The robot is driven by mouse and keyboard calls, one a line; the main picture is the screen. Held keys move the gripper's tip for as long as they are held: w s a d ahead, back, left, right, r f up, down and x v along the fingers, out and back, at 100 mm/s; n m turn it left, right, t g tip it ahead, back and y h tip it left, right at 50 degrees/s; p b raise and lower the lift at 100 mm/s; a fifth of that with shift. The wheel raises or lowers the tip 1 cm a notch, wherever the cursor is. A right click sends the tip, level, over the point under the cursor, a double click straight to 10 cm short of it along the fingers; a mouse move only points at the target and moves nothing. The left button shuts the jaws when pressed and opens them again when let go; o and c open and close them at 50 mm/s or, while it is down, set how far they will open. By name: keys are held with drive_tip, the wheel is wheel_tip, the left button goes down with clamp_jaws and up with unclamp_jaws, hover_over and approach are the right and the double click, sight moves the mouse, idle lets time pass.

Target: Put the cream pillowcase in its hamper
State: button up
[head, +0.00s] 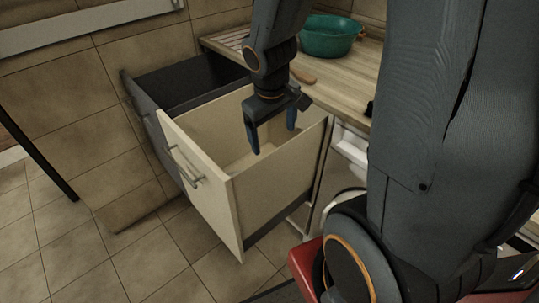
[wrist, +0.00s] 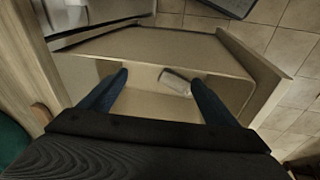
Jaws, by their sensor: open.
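The cream hamper (head: 272,192) is a pull-out bin with a metal handle on its front, drawn out from under the counter. It also shows in the wrist view (wrist: 145,46), seen from above. A small pale bundle (wrist: 175,82), which looks like the cream pillowcase, lies on the hamper's floor. My gripper (head: 273,140) is over the hamper with its blue fingers pointing down and spread apart. In the wrist view my gripper (wrist: 159,77) has nothing between its fingers, and the bundle shows below, close to the right fingertip.
A dark grey pull-out bin (head: 150,118) stands open just behind the cream one. A teal basin (head: 328,38) stands on the wooden counter (head: 345,80); a wooden handle (head: 303,76) lies near the counter's edge. Tiled floor (head: 120,265) is clear in front of the hamper.

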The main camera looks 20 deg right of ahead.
drive_tip(key=s+a+r+m+g+y, duration=0.1)
drive_tip(key=s+a, duration=0.3)
drive_tip(key=s, duration=0.4)
drive_tip(key=shift+a+m+g+y, duration=0.35)
drive_tip(key=shift+m+g, duration=0.15)
drive_tip(key=shift+m, duration=0.4)
